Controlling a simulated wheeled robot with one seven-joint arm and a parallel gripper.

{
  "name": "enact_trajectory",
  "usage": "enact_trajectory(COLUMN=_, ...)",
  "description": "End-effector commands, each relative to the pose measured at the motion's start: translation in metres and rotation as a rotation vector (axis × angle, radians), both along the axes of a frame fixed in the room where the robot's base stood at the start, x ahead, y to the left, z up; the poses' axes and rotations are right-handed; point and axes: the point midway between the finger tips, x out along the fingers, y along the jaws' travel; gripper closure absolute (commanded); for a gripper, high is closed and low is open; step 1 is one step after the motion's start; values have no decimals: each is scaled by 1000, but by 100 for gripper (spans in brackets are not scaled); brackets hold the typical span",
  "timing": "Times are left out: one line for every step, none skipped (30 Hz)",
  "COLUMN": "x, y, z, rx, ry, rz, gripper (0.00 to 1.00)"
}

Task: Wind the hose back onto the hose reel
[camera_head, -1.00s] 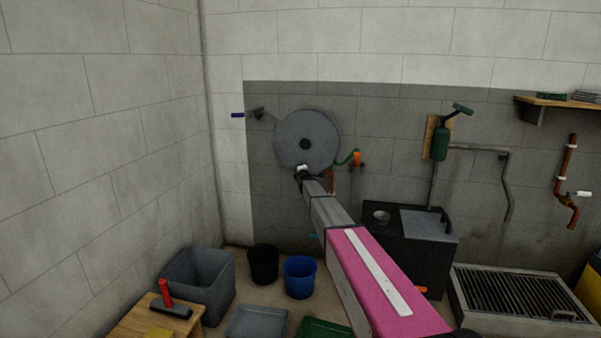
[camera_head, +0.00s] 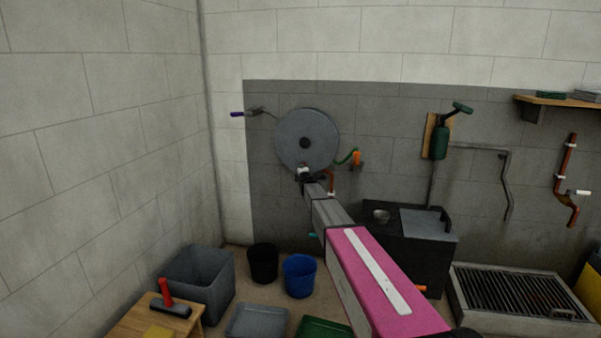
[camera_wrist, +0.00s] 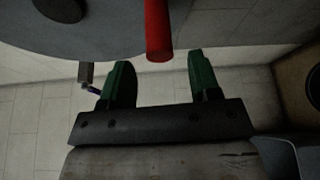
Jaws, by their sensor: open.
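The hose reel is a round grey disc (camera_head: 307,140) with a dark hub, mounted on the grey wall panel. Its lower face also shows in the wrist view (camera_wrist: 115,22). A short green hose (camera_head: 347,157) runs from its right side to an orange fitting (camera_head: 357,159). My gripper (camera_head: 304,176) is at the disc's lower edge. In the wrist view, its green fingers (camera_wrist: 160,65) are open. A red cylindrical handle (camera_wrist: 159,30) sticks out from the disc, its end between and just beyond the fingertips; contact is not visible.
A grey fitting with a blue end (camera_head: 238,114) is left of the reel. Black (camera_head: 263,263) and blue (camera_head: 299,276) buckets and a grey bin (camera_head: 200,283) stand below. A dark cabinet (camera_head: 408,245) is right of my arm. The wall closes off the left.

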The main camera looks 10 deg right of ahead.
Motion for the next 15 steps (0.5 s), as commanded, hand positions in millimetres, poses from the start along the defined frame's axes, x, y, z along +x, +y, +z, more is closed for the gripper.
enact_trajectory(x=-16, y=-1, z=1, rx=0, ry=0, rz=0, gripper=43)
enact_trajectory(x=-21, y=-1, z=1, rx=0, ry=0, rz=0, gripper=43)
enact_trajectory(x=-29, y=-2, z=2, rx=0, ry=0, rz=0, gripper=43)
enact_trajectory(x=-35, y=-2, z=2, rx=0, ry=1, rz=0, gripper=43)
enact_trajectory(x=-40, y=-3, z=2, rx=0, ry=1, rz=0, gripper=43)
enact_trajectory(x=-46, y=-3, z=3, rx=0, ry=1, rz=0, gripper=43)
enact_trajectory(x=-49, y=-3, z=3, rx=0, ry=1, rz=0, gripper=43)
enact_trajectory(x=-53, y=-3, z=3, rx=0, ry=1, rz=0, gripper=43)
enact_trajectory(x=-56, y=-4, z=3, rx=0, ry=1, rz=0, gripper=43)
enact_trajectory(x=-58, y=-4, z=3, rx=0, ry=1, rz=0, gripper=43)
enact_trajectory(x=-59, y=-4, z=3, rx=0, ry=1, rz=0, gripper=43)
enact_trajectory(x=-60, y=-4, z=3, rx=0, ry=1, rz=0, gripper=43)
enact_trajectory(x=-60, y=-4, z=3, rx=0, ry=1, rz=0, gripper=43)
enact_trajectory(x=-60, y=-4, z=3, rx=0, ry=1, rz=0, gripper=43)
enact_trajectory(x=-59, y=-4, z=3, rx=0, ry=1, rz=0, gripper=43)
